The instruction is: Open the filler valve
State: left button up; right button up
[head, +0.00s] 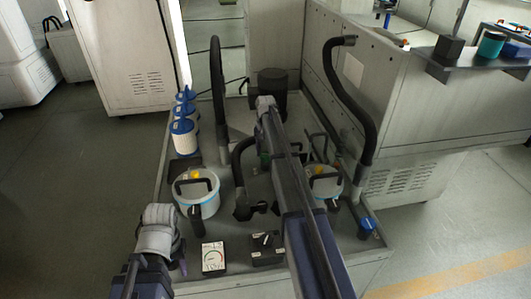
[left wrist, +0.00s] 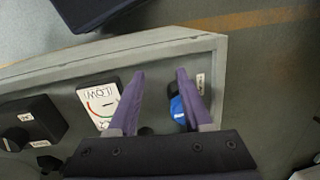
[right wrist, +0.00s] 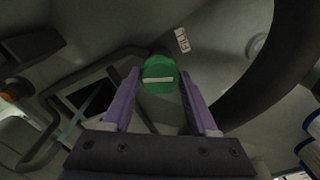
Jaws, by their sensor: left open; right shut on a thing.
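A green round knob (right wrist: 159,76) with a pale bar across its top sits between the fingertips of my right gripper (right wrist: 160,90), which is shut on it. A bit of green (head: 264,159) shows beside my right arm in the head view. My left gripper (left wrist: 161,76) is open above the tray's front edge. A blue knob (left wrist: 179,108) shows between its fingers, close to the right one, apparently not held.
A gauge marked LOW (head: 213,257) and a black selector box (head: 266,248) stand at the tray's front. Two lidded canisters (head: 197,192) (head: 325,184), blue-white filters (head: 184,135) and tall black hoses (head: 352,105) crowd the tray. Another blue knob (head: 367,228) is at the right.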

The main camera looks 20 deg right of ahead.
aim_at(265, 154)
jog(key=o, duration=1.4)
jog(key=shift+c, duration=0.2)
pick_arm(q)
jog(key=shift+r, duration=0.1)
pick_arm(e)
jog(key=shift+r, duration=0.15)
notch_tip(265, 154, up, 8)
jog(key=p, duration=0.8)
jog(key=shift+f, duration=0.2)
pick_arm(q)
notch_tip(265, 154, up, 8)
jog(key=shift+f, duration=0.2)
